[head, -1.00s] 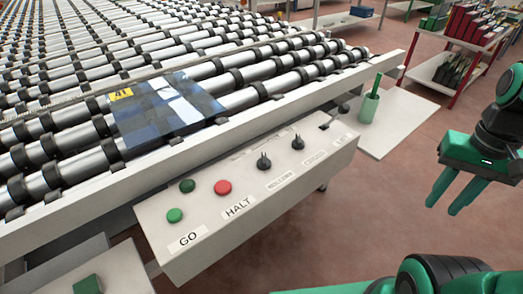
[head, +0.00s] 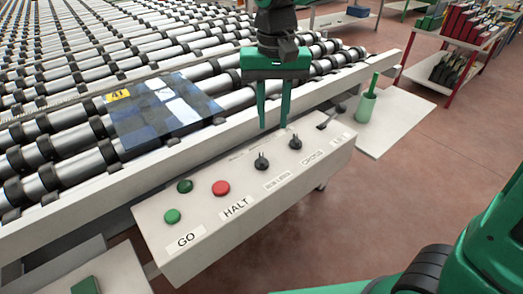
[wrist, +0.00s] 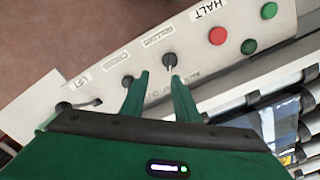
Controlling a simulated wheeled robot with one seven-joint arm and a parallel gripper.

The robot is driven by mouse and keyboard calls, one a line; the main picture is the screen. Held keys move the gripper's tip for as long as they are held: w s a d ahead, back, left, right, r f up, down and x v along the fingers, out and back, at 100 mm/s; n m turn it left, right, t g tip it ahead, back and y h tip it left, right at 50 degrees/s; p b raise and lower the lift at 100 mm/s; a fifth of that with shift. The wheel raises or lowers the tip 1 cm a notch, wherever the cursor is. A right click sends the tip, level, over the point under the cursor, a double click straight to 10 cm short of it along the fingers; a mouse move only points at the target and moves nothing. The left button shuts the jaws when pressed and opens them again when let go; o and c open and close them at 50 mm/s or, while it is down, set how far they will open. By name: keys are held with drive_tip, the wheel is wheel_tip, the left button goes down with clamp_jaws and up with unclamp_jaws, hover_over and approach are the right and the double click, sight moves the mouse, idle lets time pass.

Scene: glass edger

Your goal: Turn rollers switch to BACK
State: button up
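The rollers switch (head: 262,161) is a black knob on the white control panel (head: 215,222), above a small label that seems to read ROLLERS. In the wrist view the rollers switch (wrist: 170,61) lies just beyond the right fingertip, its pointer towards the roller bed. The small position words are too small to read. My green gripper (head: 273,128) is open and empty, fingers pointing down, above the panel's back edge between the rollers switch and a second black knob (head: 295,142). The wrist view shows the gripper (wrist: 159,77) with its fingers apart and nothing between them.
A green GO button (head: 173,216), a red HALT button (head: 221,188) and a dark green light (head: 185,186) sit left of the switch. A lever (head: 328,121) is at the panel's right end. A glass pane (head: 165,115) lies on the rollers behind. A green cup (head: 367,106) stands right.

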sight(262, 157)
drive_tip(key=f, duration=0.3)
drive_tip(key=a+f, duration=0.1)
drive_tip(key=f, duration=0.3)
drive_tip(key=a+f, duration=0.1)
drive_tip(key=f, duration=0.2)
drive_tip(key=shift+s+a+f, duration=0.1)
drive_tip(key=shift+a+f, duration=0.15)
drive_tip(key=shift+f, duration=0.1)
clamp_jaws()
